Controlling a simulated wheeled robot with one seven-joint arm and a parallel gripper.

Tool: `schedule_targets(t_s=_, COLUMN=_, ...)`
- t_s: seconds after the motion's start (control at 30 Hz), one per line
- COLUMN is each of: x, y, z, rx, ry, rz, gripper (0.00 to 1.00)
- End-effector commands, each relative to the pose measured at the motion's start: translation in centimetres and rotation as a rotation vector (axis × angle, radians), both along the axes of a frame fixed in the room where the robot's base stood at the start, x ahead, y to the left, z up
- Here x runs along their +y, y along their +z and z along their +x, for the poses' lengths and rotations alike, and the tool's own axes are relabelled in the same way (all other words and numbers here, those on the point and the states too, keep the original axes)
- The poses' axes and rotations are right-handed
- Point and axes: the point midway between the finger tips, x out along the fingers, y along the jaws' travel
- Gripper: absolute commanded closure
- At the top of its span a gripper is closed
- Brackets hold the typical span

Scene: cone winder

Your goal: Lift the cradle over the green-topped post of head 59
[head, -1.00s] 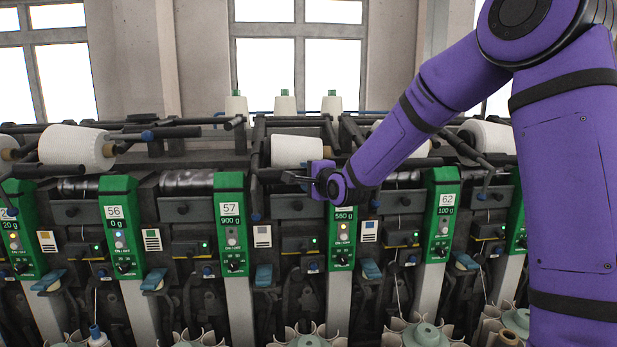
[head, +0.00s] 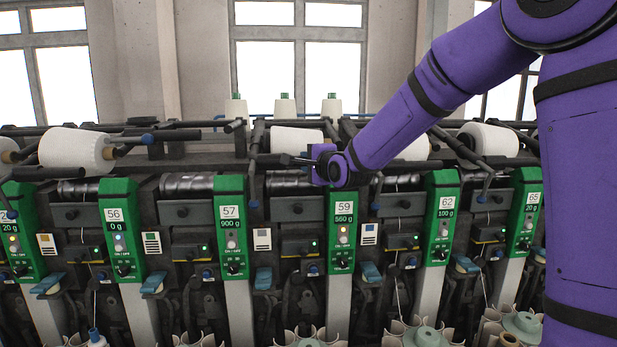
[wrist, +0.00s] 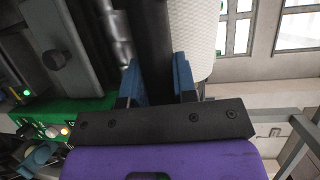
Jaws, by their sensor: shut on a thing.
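The cradle (head: 268,160) is a dark arm beside a white yarn cone (head: 296,138), just left of the post's top. My gripper (head: 300,161) is at this arm, above and left of the green top. In the wrist view, the blue fingers of my gripper (wrist: 156,80) are shut on the dark cradle bar (wrist: 155,40), with the white cone (wrist: 202,35) beside it. My purple wrist hides part of the cradle in the head view.
Neighbouring posts of head 57 (head: 231,225) and head 62 (head: 442,220) stand on either side. Another cone (head: 76,149) is at the left, and one (head: 488,139) at the right. Dark rails and levers crowd the machine's top. Open room lies above it, before the windows.

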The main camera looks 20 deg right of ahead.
Motion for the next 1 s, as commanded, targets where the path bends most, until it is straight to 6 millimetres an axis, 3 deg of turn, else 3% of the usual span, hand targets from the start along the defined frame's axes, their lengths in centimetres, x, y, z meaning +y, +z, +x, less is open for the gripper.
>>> schedule_targets(t_s=0.03, x=0.0, y=1.7, z=-0.2, rx=-0.013, ry=-0.001, rz=-0.004, gripper=1.0)
schedule_targets(t_s=0.23, x=0.1, y=5.7, z=-0.6, rx=-0.012, ry=-0.001, rz=-0.002, gripper=1.0)
schedule_targets(t_s=0.4, x=0.2, y=6.8, z=-0.7, rx=-0.005, ry=-0.001, rz=-0.001, gripper=1.0)
schedule_targets(t_s=0.67, x=0.2, y=6.7, z=-0.7, rx=-0.002, ry=-0.001, rz=-0.001, gripper=1.0)
schedule_targets(t_s=0.7, x=0.2, y=6.7, z=-0.7, rx=-0.002, ry=-0.001, rz=0.0, gripper=0.67)
schedule_targets(t_s=0.77, x=0.1, y=6.6, z=-0.7, rx=-0.001, ry=-0.001, rz=0.0, gripper=0.53)
schedule_targets(t_s=0.8, x=0.1, y=6.6, z=-0.7, rx=-0.001, ry=-0.001, rz=0.0, gripper=0.49)
schedule_targets(t_s=1.0, x=0.1, y=6.7, z=-0.7, rx=-0.002, ry=-0.001, rz=-0.001, gripper=0.49)
